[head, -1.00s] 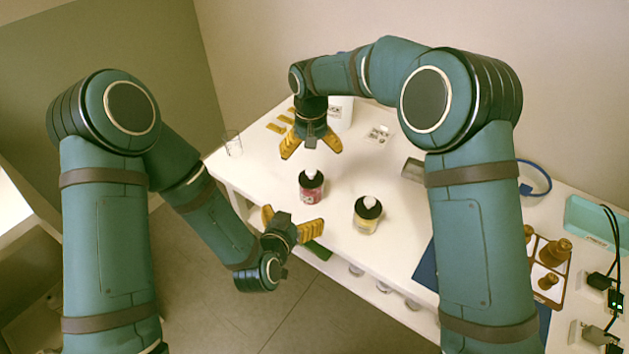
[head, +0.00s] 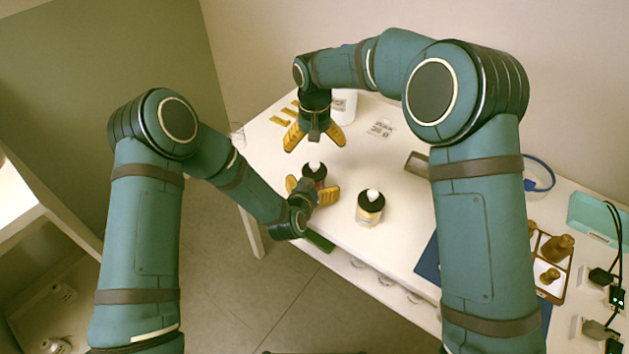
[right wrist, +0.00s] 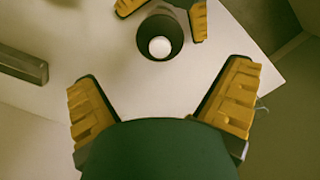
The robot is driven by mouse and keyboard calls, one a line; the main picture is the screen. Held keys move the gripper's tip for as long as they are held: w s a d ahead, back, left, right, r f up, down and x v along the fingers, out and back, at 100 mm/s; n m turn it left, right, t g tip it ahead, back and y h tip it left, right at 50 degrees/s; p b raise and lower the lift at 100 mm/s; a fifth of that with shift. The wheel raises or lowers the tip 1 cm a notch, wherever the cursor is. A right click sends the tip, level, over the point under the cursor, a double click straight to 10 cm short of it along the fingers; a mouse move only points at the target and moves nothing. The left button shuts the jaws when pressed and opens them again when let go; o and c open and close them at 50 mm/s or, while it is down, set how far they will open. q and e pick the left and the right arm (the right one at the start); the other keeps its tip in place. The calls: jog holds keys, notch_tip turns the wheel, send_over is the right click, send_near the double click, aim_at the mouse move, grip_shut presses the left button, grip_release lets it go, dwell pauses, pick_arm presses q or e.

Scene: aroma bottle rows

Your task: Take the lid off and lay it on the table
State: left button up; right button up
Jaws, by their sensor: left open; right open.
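A bottle (head: 313,172) with a black top and a white knob stands on the white table; in the head view my left gripper hides most of its lower part. In the right wrist view its black top and white knob (right wrist: 160,47) show from above. My left gripper (head: 314,186) is open, its yellow fingers at the near side of this bottle; whether they touch it I cannot tell. My right gripper (head: 314,138) is open and empty, above and behind the bottle. A second bottle (head: 370,208), yellowish with black top and white knob, stands to the right.
A dark-rimmed block (head: 417,163) and a small white card (head: 381,129) lie behind the bottles. Yellow strips (head: 283,115) and a white container (head: 344,106) are at the back. A tray with brown pieces (head: 551,262) and a teal box (head: 598,221) are at right. The table's front edge is close.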

aim_at(314, 163)
pick_arm(q)
jog(key=c, duration=1.4)
pick_arm(e)
jog(key=c, duration=0.6)
jog(key=n, duration=0.2)
jog(key=r+n, duration=0.1)
jog(key=n, duration=0.1)
jog(key=shift+a, duration=0.2)
jog(key=n, duration=0.2)
jog(key=r+n, duration=0.1)
jog(key=n, duration=0.2)
jog(key=shift+s+a+r+n+h, duration=0.2)
jog(key=shift+r+n+h, duration=0.1)
jog(key=shift+n, duration=0.1)
jog(key=f+n, duration=0.6)
jog(key=n, duration=0.1)
jog(key=f+n, duration=0.3)
jog(key=shift+w+d+f+h, duration=0.15)
jog(key=shift+d+h, duration=0.25)
